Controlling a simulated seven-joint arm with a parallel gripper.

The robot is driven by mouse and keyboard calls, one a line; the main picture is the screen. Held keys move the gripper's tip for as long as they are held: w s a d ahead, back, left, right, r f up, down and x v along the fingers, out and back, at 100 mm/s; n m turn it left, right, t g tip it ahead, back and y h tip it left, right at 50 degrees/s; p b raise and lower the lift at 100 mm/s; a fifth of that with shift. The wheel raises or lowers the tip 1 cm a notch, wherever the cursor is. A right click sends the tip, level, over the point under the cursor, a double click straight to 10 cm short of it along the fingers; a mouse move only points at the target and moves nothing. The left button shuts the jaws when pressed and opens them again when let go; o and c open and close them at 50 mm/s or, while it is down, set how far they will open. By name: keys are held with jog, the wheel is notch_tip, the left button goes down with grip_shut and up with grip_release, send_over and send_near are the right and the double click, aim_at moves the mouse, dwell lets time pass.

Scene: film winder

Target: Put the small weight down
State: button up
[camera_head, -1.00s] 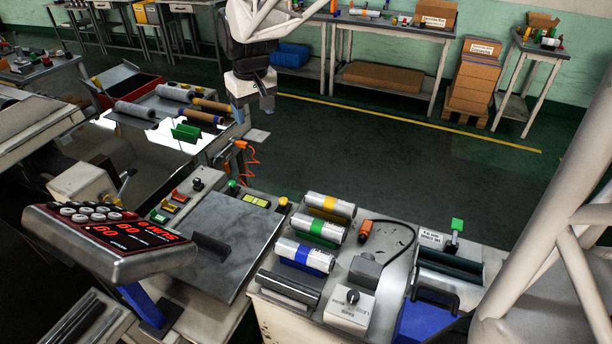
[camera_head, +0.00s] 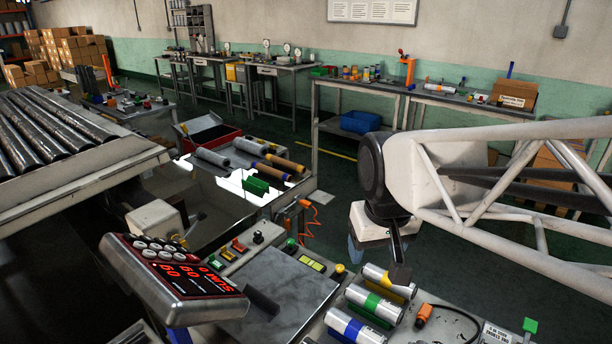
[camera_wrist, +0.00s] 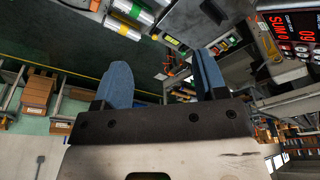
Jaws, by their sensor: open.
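My gripper (camera_head: 365,248) hangs at the right of the head view, above the floor just beyond the bench with the rolls. In the wrist view its two blue fingers (camera_wrist: 162,75) are spread wide, with nothing visible between them. I cannot pick out a small weight with certainty in either view. A grey metal plate (camera_head: 290,283) with a dark slot-like piece (camera_head: 262,302) lies on the bench left of my gripper. A readout box (camera_head: 172,285) with red digits stands at the lower left and also shows in the wrist view (camera_wrist: 285,40).
Rolls with yellow (camera_head: 386,281), green (camera_head: 376,308) and blue (camera_head: 354,327) bands lie on the near bench, close below my gripper. An orange-tipped piece (camera_head: 423,315) lies right of them. Open floor lies behind.

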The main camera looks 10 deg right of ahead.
jog(key=s+f, duration=0.2)
jog(key=s, duration=0.5)
jog(key=shift+s+d+f+m, duration=0.15)
jog(key=shift+d+f+m, duration=0.1)
jog(key=shift+d+m, duration=0.15)
dwell(0.9)
